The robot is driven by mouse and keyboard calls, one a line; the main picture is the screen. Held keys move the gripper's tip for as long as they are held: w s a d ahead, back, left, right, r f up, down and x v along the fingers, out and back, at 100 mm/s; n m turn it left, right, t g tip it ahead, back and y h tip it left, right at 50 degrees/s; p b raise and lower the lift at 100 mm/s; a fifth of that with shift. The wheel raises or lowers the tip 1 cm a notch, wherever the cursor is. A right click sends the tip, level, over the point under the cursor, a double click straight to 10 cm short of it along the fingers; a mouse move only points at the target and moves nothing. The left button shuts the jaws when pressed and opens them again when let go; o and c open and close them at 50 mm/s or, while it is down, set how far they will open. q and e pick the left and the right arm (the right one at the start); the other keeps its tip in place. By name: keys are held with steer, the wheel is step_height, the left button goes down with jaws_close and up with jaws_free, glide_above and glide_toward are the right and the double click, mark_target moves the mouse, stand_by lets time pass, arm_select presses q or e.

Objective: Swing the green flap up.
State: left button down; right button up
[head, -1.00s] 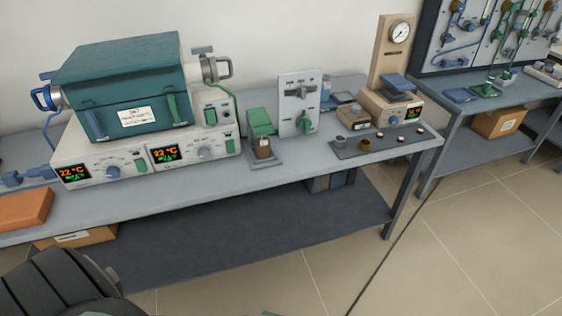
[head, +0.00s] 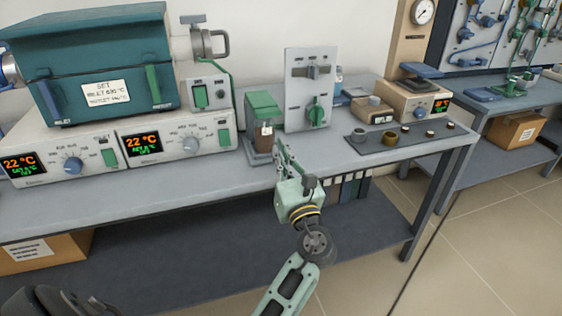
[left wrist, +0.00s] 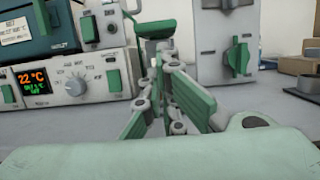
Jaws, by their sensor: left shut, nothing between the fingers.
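The green flap (head: 262,106) sits on top of a small grey stand (head: 257,155) on the bench, beside an upright grey panel. A brown piece with a pale tag (head: 265,137) is under its front edge. In the left wrist view the flap (left wrist: 156,29) shows nearly edge-on, just beyond the fingers. My left gripper (head: 281,152) is shut and empty in front of the stand, its tips lower than the flap. In the left wrist view its fingers (left wrist: 158,68) overlap the stand, so contact cannot be told. My right gripper is not in view.
A teal furnace (head: 90,65) on a white control unit (head: 60,165) stands left of the flap. The grey panel (head: 310,85) with a green knob stands close on its right. A dark mat with small crucibles (head: 400,140) lies further right.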

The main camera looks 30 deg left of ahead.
arm_select(q)
steer(key=x, duration=0.5)
steer(key=shift+w+a, duration=0.2)
steer(key=shift+w, duration=0.05)
steer(key=shift+w+a+r, duration=0.15)
steer(key=shift+w+a, duration=0.15)
steer(key=shift+a, duration=0.05)
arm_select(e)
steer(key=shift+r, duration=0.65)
